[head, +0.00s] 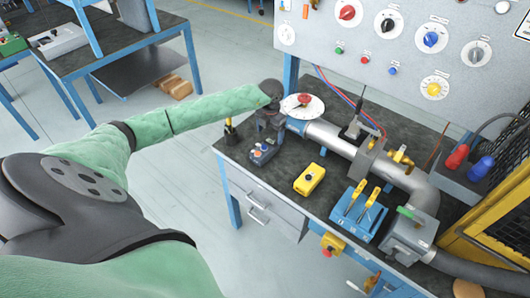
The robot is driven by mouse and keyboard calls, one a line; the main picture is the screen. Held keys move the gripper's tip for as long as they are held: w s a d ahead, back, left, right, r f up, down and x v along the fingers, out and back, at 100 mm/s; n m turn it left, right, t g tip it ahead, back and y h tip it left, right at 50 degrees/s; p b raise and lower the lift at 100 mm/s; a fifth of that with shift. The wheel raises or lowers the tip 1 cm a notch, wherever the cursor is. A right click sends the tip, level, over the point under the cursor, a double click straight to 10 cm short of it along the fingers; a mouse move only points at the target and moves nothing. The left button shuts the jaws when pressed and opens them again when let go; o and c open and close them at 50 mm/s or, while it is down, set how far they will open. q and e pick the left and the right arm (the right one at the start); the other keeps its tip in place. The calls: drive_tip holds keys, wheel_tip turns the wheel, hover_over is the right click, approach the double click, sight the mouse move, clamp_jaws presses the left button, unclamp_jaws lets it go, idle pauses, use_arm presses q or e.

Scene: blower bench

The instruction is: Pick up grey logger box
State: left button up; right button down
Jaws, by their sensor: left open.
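The grey logger box (263,154) is a small dark grey box with an orange and a blue spot on top. It lies near the left front corner of the dark bench top (285,205) in the head view. My left gripper (267,136) is at the bench's left edge, pointing down, directly behind and above the box in the picture. It is open. The fingertips are small and dark here, and I cannot tell whether they touch the box. My right gripper is not in view.
A yellow box with a black knob (309,179) lies right of the logger box. A blue block with yellow handles (359,212) stands further right. Bare bench top lies between the boxes.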

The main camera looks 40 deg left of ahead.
sight(269, 143)
use_arm(q)
drive_tip(key=shift+f, duration=0.8)
drive_tip(key=f+b, duration=0.1)
drive_tip(key=f, duration=0.3)
drive_tip(key=shift+s, duration=0.2)
drive_tip(key=shift+a+f, duration=0.1)
drive_tip(key=shift+f, duration=0.35)
drive_tip(key=shift+r, duration=0.1)
drive_tip(key=c, duration=0.9)
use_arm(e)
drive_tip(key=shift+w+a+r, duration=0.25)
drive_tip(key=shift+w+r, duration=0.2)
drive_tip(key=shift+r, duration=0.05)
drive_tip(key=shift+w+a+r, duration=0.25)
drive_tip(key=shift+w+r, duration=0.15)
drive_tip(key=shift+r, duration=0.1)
